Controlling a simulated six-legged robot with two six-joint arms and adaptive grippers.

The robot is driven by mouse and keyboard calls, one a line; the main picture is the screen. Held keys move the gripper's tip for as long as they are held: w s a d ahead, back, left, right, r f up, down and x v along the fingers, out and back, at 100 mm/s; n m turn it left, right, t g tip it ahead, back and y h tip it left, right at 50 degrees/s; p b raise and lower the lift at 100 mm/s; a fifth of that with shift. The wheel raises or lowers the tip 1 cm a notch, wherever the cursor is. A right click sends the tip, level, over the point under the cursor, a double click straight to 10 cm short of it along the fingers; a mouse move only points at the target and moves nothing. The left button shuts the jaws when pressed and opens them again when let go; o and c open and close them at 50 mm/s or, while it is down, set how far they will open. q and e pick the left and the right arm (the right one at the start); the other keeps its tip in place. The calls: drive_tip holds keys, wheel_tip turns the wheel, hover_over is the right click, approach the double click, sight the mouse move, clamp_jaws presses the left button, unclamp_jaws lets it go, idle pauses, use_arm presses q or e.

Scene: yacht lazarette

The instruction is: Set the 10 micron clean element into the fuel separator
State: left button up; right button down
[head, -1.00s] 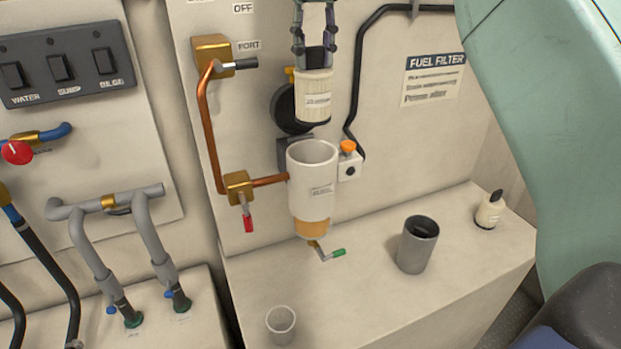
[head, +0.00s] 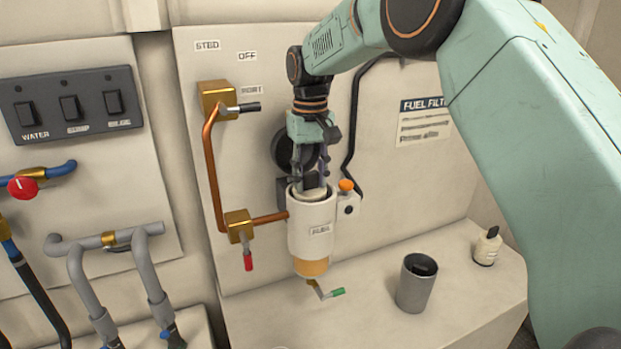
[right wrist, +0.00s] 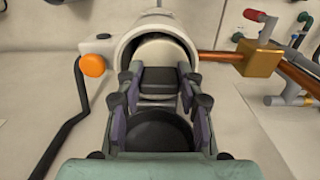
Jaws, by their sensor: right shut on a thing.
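The fuel separator (head: 311,235) is a white wall-mounted cup with an amber lower end. Its open top faces up, and it also shows in the right wrist view (right wrist: 184,38). My right gripper (head: 311,180) points down over this mouth and is shut on the clean element (head: 312,193). Only the element's pale upper end shows; the rest is hidden inside the separator. I cannot tell whether it is seated. My left gripper is not in view.
A copper pipe (head: 213,180) with brass valves runs left of the separator. An orange knob (head: 346,185) sits close at its right. A dark grey cup (head: 414,285) and a small bottle (head: 487,247) stand on the ledge at the right. A green-handled drain (head: 335,292) hangs below.

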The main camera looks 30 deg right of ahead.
drive_tip(key=shift+d+f, duration=0.1)
drive_tip(key=shift+f, duration=0.3)
drive_tip(key=shift+w+d+f, duration=0.2)
drive_tip(key=shift+d+f, duration=0.15)
drive_tip(key=c, duration=1.2)
unclamp_jaws()
drive_tip(key=shift+w+f, duration=0.1)
drive_tip(key=shift+w, duration=0.05)
drive_tip(key=o, duration=0.3)
drive_tip(key=shift+s+a+r, duration=0.3)
drive_tip(key=shift+a, duration=0.1)
drive_tip(key=shift+o, duration=0.2)
drive_tip(key=shift+w+d, duration=0.1)
drive_tip(key=shift+d, duration=0.2)
drive_tip(key=shift+w+r, duration=0.15)
drive_tip(key=shift+r, duration=0.05)
drive_tip(key=r, duration=0.7)
drive_tip(key=r+b, duration=0.1)
drive_tip(key=r, duration=0.2)
drive_tip(key=shift+s+a+r, duration=0.1)
drive_tip(key=shift+s+r, duration=0.1)
drive_tip(key=shift+s, duration=0.05)
drive_tip(key=shift+w+r, duration=0.25)
drive_tip(key=shift+r, duration=0.15)
drive_tip(key=shift+s+a+r, duration=0.1)
drive_tip(key=shift+s+r, duration=0.05)
drive_tip(key=shift+s, duration=0.15)
